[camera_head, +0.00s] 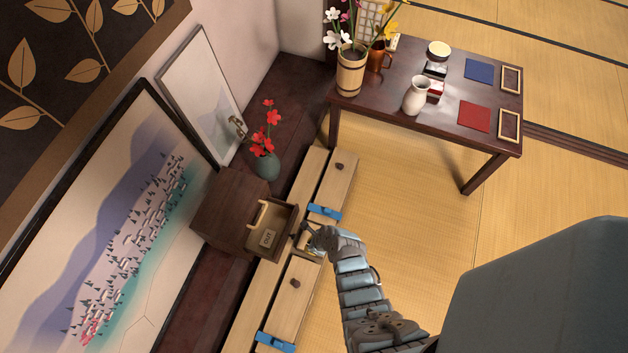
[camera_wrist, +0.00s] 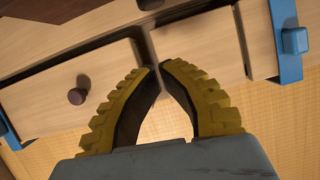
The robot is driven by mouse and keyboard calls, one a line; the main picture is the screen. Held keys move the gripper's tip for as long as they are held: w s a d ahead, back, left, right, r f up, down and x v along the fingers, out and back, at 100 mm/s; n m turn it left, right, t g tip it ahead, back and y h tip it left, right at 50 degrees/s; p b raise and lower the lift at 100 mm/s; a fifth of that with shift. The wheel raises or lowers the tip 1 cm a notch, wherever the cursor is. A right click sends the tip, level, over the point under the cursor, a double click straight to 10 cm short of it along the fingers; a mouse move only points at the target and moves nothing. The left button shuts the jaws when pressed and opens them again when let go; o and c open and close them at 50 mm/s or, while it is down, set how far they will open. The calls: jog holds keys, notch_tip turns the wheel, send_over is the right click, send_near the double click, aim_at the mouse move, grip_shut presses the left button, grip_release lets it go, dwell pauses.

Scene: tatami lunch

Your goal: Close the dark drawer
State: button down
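The dark drawer (camera_head: 286,234) is pulled out of a small dark wooden cabinet (camera_head: 228,204) in the head view. The dark drawer is not clearly identifiable there.
Light wooden drawers with dark knobs (camera_wrist: 77,96) and blue pieces (camera_head: 325,212) run beneath my gripper. A green vase (camera_head: 266,167) with red flowers stands behind the cabinet. A dark table (camera_head: 395,100) with pots and mats stands at the upper right. Tatami (camera_head: 410,200) between is clear.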

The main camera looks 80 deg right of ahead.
jog(key=w, duration=0.1)
jog(key=w+b, duration=0.1)
jog(key=w+d+f, duration=0.1)
jog(key=w, duration=0.1)
jog(key=shift+r, duration=0.1)
jog(key=shift+w, duration=0.15)
